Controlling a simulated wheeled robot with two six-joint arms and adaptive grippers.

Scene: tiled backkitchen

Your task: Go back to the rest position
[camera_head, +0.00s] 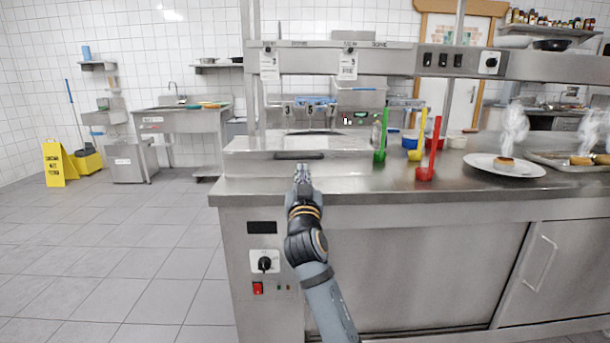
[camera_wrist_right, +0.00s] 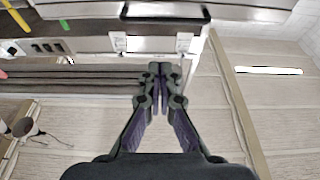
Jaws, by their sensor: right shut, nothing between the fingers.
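My right gripper (camera_head: 303,172) is in front of the steel counter, near the drawer handle of the low steel unit (camera_head: 262,160) on its left end. Its fingers are together with nothing between them. In the right wrist view the gripper (camera_wrist_right: 160,75) also shows closed and empty, with a dark handle beyond its tips. I cannot tell whether the tips touch the unit. My left gripper is not in view.
The steel counter (camera_head: 420,190) fills the right half. On it stand a green ladle (camera_head: 381,140), a red ladle (camera_head: 430,155) and a white plate (camera_head: 504,166) with a round food item. A yellow floor sign (camera_head: 55,165) stands far left. The tiled floor at left is clear.

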